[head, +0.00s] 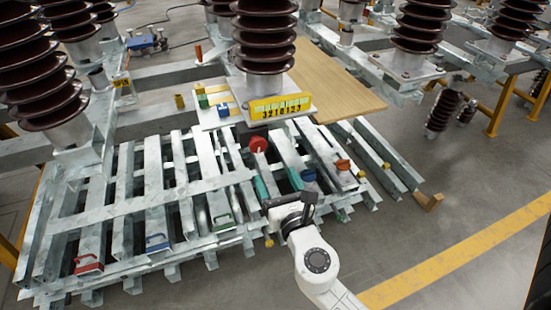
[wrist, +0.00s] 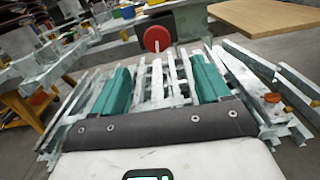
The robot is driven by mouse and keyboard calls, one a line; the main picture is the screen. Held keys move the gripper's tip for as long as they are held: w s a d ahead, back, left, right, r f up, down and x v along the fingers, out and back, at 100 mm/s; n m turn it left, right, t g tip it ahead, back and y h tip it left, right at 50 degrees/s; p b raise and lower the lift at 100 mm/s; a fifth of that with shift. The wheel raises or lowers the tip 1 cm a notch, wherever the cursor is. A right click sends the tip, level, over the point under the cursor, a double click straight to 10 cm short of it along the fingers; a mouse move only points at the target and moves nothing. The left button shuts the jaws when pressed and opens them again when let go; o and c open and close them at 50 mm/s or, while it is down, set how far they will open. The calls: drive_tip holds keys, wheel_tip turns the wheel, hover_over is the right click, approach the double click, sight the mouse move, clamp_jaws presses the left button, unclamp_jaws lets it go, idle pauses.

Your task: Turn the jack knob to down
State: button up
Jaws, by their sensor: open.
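A round red knob (head: 258,144) faces out from a dark mount below the yellow numbered plate in the head view. In the wrist view the red knob (wrist: 157,38) is ahead of the fingers, near the middle. I cannot tell from its round face which way it is set. A blue knob (head: 308,174) and an orange knob (head: 342,165) sit to its right; no label shows which is the jack knob. My gripper (head: 278,183) has two teal fingers spread apart, with nothing between them. In the wrist view my gripper (wrist: 162,82) points toward the red knob, apart from it.
A yellow numbered plate (head: 281,107) hangs above the red knob. Tall brown insulators (head: 265,35) stand behind. Galvanised steel beams (head: 125,190) fill the left, with red, blue and green handles along the front. A wooden board (head: 330,85) lies behind right. Open floor (head: 430,235) is at right.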

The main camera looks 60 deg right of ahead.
sight(259, 148)
drive_tip(key=shift+n, duration=0.4)
drive_tip(key=p+x, duration=0.1)
drive_tip(key=x, duration=0.9)
drive_tip(key=shift+w+f, duration=0.2)
drive_tip(key=shift+w, duration=0.25)
drive_tip(key=shift+c, duration=0.4)
drive_tip(key=c, duration=1)
drive_tip(key=shift+o, duration=0.2)
